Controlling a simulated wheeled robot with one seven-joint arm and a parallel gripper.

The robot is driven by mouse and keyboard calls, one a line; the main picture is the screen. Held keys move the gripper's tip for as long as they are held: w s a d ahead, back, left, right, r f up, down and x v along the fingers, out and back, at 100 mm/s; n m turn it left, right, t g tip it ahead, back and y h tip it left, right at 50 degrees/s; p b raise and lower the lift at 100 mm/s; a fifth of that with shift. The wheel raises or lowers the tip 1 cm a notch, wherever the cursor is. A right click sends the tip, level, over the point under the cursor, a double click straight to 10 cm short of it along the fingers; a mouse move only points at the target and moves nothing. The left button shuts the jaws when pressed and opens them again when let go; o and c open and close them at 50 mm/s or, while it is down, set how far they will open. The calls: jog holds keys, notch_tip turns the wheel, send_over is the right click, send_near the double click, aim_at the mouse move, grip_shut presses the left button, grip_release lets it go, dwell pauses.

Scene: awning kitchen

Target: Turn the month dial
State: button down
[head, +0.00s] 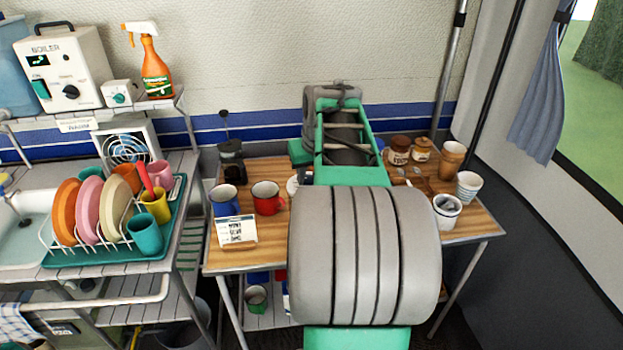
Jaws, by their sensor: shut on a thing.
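I cannot make out a month dial for certain. A small white stand (237,231) with several lines of dark text stands at the table's front left; the text is too small to read. A white thing (293,185), mostly hidden by my arm, shows just right of the red mug. My grey and green arm fills the middle of the view and reaches over the table. My gripper's fingers do not show; the arm hides the table's middle and whatever lies behind it.
The wooden table (265,250) bears a blue mug (224,199), a red mug (267,197) and a dark press (232,160) at left, with jars (398,150) and cups (469,186) at right. A dish rack (105,215) with plates stands on the left counter.

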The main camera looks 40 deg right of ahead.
jog(key=shift+a+m+g+h+b, duration=0.1)
jog(key=shift+m+g+h+b, duration=0.25)
jog(key=shift+m, duration=0.95)
jog(key=c, duration=1.4)
grip_release()
jog(key=shift+o, duration=0.2)
jog(key=v, duration=0.7)
jog(key=shift+a+r, duration=0.15)
jog(key=shift+r, duration=0.2)
